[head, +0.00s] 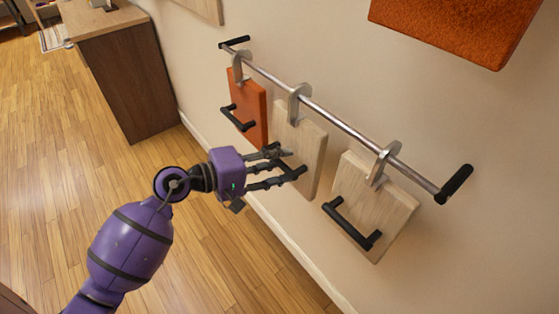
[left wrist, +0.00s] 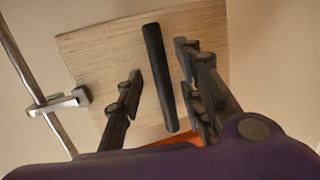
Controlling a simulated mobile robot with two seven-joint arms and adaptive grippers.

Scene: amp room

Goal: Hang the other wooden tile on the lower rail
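The lower rail (head: 345,124) is a thin metal bar on the wall with black ends. The middle wooden tile (head: 308,145) hangs from it by a metal hook (head: 299,98). Another wooden tile (head: 372,196) hangs at the right by its hook (head: 382,160), slightly tilted, with a black handle (head: 350,224). My left gripper (head: 292,163) is in front of the middle tile. In the left wrist view its fingers stand open on both sides of that tile's black handle (left wrist: 158,80), with gaps visible. In the head view the fingers mostly hide this handle. My right gripper is out of view.
An orange tile (head: 247,105) hangs at the rail's left part. A larger orange panel (head: 450,25) and a pale wooden panel (head: 203,8) show higher on the wall. A wooden cabinet (head: 122,80) stands at the back left. The floor (head: 65,150) is clear.

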